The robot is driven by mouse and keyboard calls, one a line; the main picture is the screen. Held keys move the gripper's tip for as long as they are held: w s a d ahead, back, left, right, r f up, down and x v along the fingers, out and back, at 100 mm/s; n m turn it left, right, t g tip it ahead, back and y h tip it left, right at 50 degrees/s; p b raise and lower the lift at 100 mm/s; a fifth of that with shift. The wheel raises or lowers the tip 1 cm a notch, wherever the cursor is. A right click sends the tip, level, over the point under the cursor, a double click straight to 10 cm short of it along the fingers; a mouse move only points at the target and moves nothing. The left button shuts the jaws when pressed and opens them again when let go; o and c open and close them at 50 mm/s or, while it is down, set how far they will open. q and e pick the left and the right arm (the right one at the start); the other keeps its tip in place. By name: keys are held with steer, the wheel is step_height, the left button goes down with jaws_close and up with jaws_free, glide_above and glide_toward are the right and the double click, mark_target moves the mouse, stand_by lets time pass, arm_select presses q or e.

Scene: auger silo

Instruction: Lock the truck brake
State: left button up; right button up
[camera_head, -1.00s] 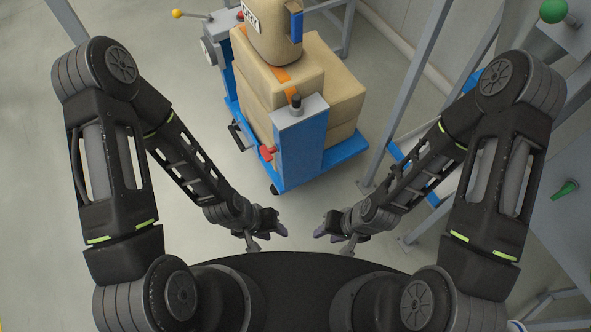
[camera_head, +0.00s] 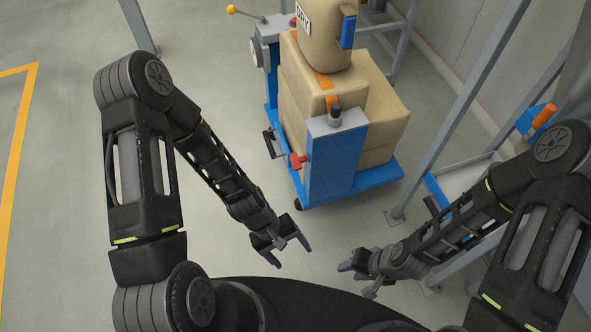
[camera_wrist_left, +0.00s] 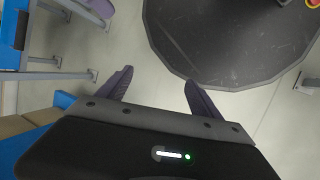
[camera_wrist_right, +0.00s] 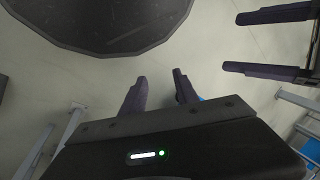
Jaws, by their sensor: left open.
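The blue truck (camera_head: 383,180) stands ahead of me, loaded with tan sacks (camera_head: 385,110). A red lever (camera_head: 298,160) sticks out low on the left side of its blue front post (camera_head: 330,165). A black pedal-like part (camera_head: 273,145) is just left of the lever. I cannot tell from its look which of these is the brake. My left gripper (camera_head: 291,254) is open and empty, in front of the truck, apart from it and nearer to me. Its spread fingers show in the left wrist view (camera_wrist_left: 158,80). My right gripper (camera_head: 349,270) is open and empty to its right.
A yellow-knobbed lever (camera_head: 231,9) is at the truck's back left. Grey frame legs (camera_head: 455,115) and a blue-edged tray (camera_head: 465,180) stand on the right. The floor left of the truck is clear, with a yellow line (camera_head: 15,150) further left.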

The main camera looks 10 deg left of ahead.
arm_select(q)
steer(key=shift+o, duration=0.3)
steer(key=w+f+n+h+b, duration=0.3)
steer(key=w+f+n+b, duration=0.2)
steer(key=f+b, duration=0.2)
steer(key=shift+a+f+n+b, duration=0.25)
steer(key=shift+f+n+b, duration=0.15)
steer(key=shift+f, duration=0.1)
steer(key=w+a+f+n+t+h+b, duration=0.1)
steer(key=w+a+n+t+h+b, duration=0.15)
steer(key=w+n+h+b, duration=0.4)
steer(key=w+a+r+n+t+b, duration=0.2)
steer(key=w+a+r+t+b, duration=0.1)
steer(key=w, duration=0.4)
steer(key=w+a+r+n+t+b, duration=0.3)
steer(key=w+a+r+t, duration=0.2)
steer(key=w+a, duration=0.1)
steer(key=shift+w+a+h+b, duration=0.25)
steer(key=shift+w+h+b, duration=0.15)
steer(key=shift+w, duration=0.15)
arm_select(e)
step_height(320, 180, down, 24)
steer(key=w+d, duration=0.1)
steer(key=shift+w+d+f, duration=0.15)
steer(key=shift+w+d, duration=0.1)
